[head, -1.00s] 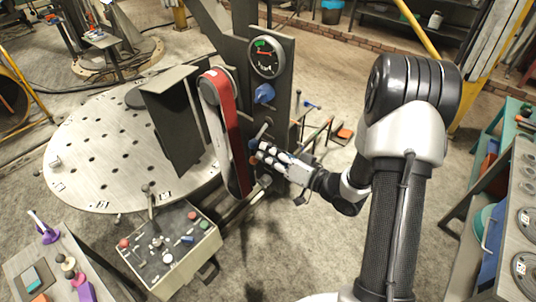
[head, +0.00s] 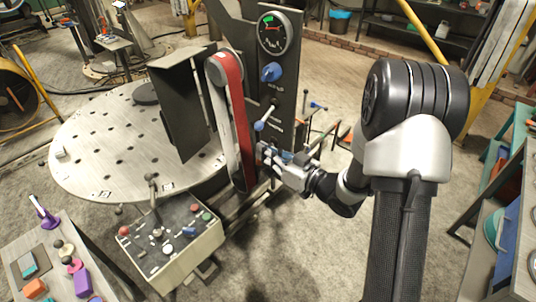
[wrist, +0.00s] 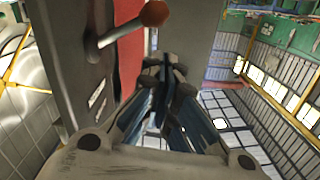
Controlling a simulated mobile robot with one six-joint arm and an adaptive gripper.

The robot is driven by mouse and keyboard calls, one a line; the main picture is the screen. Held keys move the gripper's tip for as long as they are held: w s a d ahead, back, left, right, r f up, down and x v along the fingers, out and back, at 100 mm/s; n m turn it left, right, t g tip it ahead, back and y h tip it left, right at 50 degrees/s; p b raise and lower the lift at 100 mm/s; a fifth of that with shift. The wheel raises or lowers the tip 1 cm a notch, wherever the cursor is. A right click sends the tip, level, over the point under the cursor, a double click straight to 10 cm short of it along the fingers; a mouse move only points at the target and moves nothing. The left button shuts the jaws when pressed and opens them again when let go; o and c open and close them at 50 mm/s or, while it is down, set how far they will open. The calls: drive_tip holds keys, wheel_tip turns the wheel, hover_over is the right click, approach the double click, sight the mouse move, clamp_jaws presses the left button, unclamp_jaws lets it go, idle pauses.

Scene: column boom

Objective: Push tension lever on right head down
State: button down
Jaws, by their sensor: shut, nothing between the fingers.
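The right head is a dark upright panel (head: 289,95) with a gauge, a blue knob and, lower down, a short lever (head: 266,118) with a pale bluish ball end. In the head view my gripper (head: 266,154) is just below this lever, in front of the lower panel. In the wrist view my gripper (wrist: 165,75) has its dark fingers closed together with nothing between them. A metal lever (wrist: 122,33) with an orange-brown ball is on the grey panel to the upper left of the fingers, apart from them. I cannot tell whether both views show the same lever.
A red-edged belt arm (head: 236,115) stands close left of my gripper. A control box (head: 170,238) and a round perforated table (head: 100,150) are farther left. Thin rods (head: 318,140) stick out behind the gripper. Open floor (head: 270,245) lies below.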

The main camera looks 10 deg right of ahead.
drive_tip(key=shift+s+a+f+b, duration=0.15)
drive_tip(key=shift+f+b, duration=0.6)
drive_tip(key=shift+f, duration=0.25)
drive_tip(key=shift+f, duration=0.1)
